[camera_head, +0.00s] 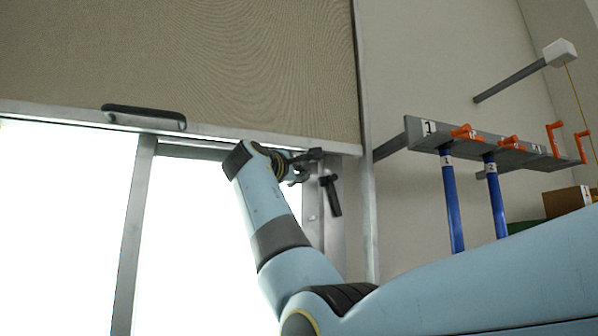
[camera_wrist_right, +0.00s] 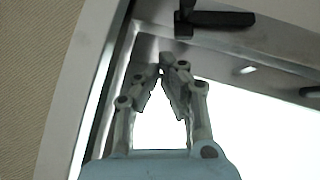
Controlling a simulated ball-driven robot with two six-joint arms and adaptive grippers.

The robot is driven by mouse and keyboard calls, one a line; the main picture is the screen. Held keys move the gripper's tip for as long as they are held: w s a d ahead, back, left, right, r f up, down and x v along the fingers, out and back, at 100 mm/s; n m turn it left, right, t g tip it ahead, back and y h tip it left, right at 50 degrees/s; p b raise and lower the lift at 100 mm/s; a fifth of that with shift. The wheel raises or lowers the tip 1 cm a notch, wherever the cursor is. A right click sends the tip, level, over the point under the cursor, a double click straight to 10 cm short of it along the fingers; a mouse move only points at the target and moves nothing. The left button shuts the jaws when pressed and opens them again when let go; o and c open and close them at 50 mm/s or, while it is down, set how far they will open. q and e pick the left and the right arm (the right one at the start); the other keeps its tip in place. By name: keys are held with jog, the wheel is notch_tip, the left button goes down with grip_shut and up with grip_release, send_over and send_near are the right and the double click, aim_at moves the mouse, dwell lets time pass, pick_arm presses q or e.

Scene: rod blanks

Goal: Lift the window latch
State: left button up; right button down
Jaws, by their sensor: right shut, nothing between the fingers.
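The window latch (camera_head: 331,194) is a black handle on the grey window frame, below the blind's right end. It hangs down, slightly tilted, in the head view. In the right wrist view the black latch (camera_wrist_right: 217,19) lies across the frame at the top. My right gripper (camera_head: 305,166) is just left of the latch in the head view. In the right wrist view its fingertips (camera_wrist_right: 169,66) meet with nothing between them, a little apart from the latch in the picture. I cannot tell the exact depth gap. My left gripper is not in view.
A beige blind (camera_head: 230,60) with a black handle (camera_head: 143,116) covers the upper window. A wall rack (camera_head: 480,150) holds blue rods (camera_head: 452,205) and orange hooks (camera_head: 556,138) at right. A cardboard box (camera_head: 566,201) sits below it. The bright window panes lie left of my arm.

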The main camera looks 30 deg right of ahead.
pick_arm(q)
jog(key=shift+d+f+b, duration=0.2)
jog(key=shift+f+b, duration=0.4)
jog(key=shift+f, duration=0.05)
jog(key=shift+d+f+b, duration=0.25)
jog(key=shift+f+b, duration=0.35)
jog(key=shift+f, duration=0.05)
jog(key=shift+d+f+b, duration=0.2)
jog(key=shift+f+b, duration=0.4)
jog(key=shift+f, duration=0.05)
pick_arm(e)
jog(key=r+v, duration=0.1)
jog(key=v, duration=0.7)
jog(key=shift+s+a, duration=0.25)
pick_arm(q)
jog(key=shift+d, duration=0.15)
